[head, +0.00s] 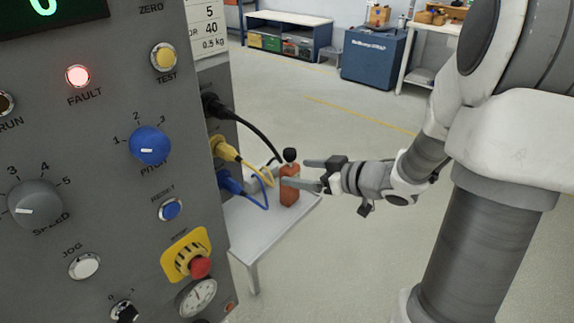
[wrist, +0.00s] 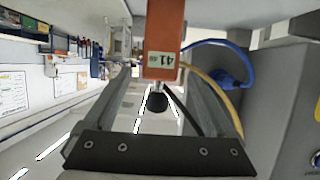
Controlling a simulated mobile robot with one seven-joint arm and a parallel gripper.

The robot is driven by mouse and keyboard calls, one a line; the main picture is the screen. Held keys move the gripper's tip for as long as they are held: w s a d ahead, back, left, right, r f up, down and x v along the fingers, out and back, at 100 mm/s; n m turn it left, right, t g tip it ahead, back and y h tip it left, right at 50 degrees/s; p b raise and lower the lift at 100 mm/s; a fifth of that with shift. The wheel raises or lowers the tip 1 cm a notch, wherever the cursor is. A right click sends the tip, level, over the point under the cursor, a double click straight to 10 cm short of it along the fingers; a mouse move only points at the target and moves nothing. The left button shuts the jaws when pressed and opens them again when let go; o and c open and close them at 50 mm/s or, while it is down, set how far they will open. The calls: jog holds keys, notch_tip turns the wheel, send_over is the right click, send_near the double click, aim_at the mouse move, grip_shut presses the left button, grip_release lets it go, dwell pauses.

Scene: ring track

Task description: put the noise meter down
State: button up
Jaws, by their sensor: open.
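The noise meter (head: 289,192) is an orange-red box with a black ball on a thin neck at its top. It stands upright on a small light table (head: 262,228) beside the grey control panel. In the wrist view the meter (wrist: 164,42) shows a small display reading 41, and its black ball (wrist: 157,102) hangs between my fingers. My gripper (head: 294,173) is open, with one finger to each side of the meter's upper part; the fingers look apart from it. In the wrist view my gripper (wrist: 158,80) shows clear gaps beside the meter. The meter's base is out of the wrist view.
The grey control panel (head: 110,200) stands close on the left, with a lit red fault lamp (head: 78,76). Black, yellow (head: 245,163) and blue (head: 240,187) cables plug into its side right by the meter. The floor to the right is open. A blue cabinet (head: 374,56) and benches stand far back.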

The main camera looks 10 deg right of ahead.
jog(key=p+v, duration=0.1)
jog(key=v, duration=0.4)
jog(key=shift+s, duration=0.1)
